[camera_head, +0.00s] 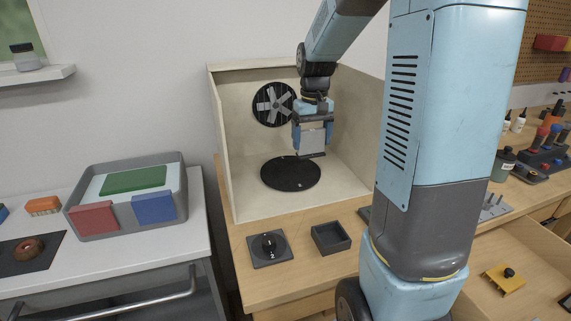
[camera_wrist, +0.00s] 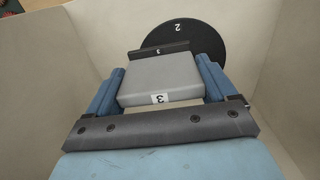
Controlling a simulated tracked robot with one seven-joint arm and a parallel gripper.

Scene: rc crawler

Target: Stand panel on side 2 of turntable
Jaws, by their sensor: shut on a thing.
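My gripper (camera_head: 312,138) is inside the open booth, its two blue fingers shut on the sides of a flat grey panel (camera_head: 312,145). The panel hangs upright above the back right part of the black turntable (camera_head: 284,181). In the wrist view, the panel (camera_wrist: 160,82) lies between the fingers; its near edge carries a label 3. A dark foot strip (camera_wrist: 158,51) at its far end also carries a 3. The turntable (camera_wrist: 205,40) shows beyond the strip, with a 2 near its rim. I cannot tell whether the strip touches the turntable.
Booth walls (camera_head: 230,145) rise on the left, back and right. A fan (camera_head: 273,104) is on the back wall. A dial (camera_head: 269,248) and a small grey tray (camera_head: 331,237) are in front. A grey bin (camera_head: 125,200) stands on the left table.

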